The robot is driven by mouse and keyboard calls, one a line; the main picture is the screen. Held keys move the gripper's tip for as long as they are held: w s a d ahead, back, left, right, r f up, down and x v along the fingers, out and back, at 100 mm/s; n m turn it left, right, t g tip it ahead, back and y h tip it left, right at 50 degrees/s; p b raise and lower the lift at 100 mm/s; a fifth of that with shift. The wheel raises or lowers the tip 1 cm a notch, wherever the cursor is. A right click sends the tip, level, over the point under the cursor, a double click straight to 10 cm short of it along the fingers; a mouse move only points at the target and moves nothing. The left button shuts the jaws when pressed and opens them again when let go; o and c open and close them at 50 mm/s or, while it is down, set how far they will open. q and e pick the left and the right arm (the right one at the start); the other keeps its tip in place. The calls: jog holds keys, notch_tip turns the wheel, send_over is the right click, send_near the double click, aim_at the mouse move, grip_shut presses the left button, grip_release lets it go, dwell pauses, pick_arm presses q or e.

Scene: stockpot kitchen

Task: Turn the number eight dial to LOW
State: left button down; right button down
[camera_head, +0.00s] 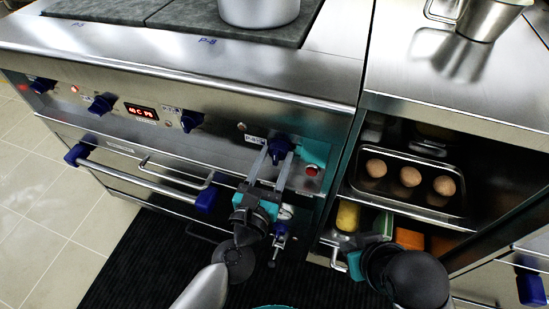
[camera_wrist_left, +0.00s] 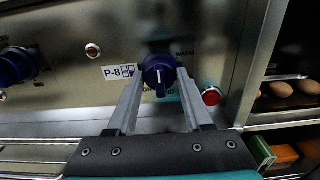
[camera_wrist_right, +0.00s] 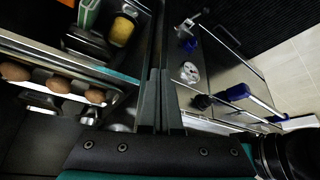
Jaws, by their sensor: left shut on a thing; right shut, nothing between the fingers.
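The blue number eight dial (camera_head: 280,143) is on the stove's front panel, right of the other knobs. In the left wrist view the dial (camera_wrist_left: 158,70) sits right of a P-8 label (camera_wrist_left: 118,72). A white pointer line runs upright on its face. The word WARM shows at its upper right; lettering below is partly hidden, and I cannot read LOW. My left gripper (camera_head: 280,160) is shut on the dial, one finger on each side. My right gripper (camera_wrist_right: 160,75) is shut and empty, low by the cabinet on the right.
A red button (camera_wrist_left: 211,96) is close to the dial's right. A display (camera_head: 141,111) and more blue knobs (camera_head: 191,120) are to the left. An oven handle (camera_head: 140,178) juts out below. An open shelf holds a tray of eggs (camera_head: 410,176). A pot (camera_head: 258,10) stands on the stove.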

pick_arm(q)
jog(key=shift+m+p, duration=0.3)
jog(key=shift+m, duration=0.3)
jog(key=m+p, duration=0.1)
jog(key=m, duration=0.3)
jog(key=shift+p, duration=0.3)
jog(key=m+p, duration=0.1)
jog(key=m, duration=0.2)
jog(key=m+p, duration=0.4)
jog(key=m, duration=0.6)
jog(key=shift+p, duration=0.4)
jog(key=shift+m+p, duration=0.75)
jog(key=shift+m, duration=1.05)
pick_arm(e)
jog(key=s+d+f+g, duration=0.1)
jog(key=s+f, duration=0.2)
jog(key=f, duration=0.5)
jog(key=s+d+f+g+h, duration=0.1)
jog(key=s+d+f+g, duration=0.1)
jog(key=f, duration=0.7)
jog(key=shift+s+f, duration=0.15)
jog(key=shift+s, duration=0.5)
jog(key=shift+d, duration=0.1)
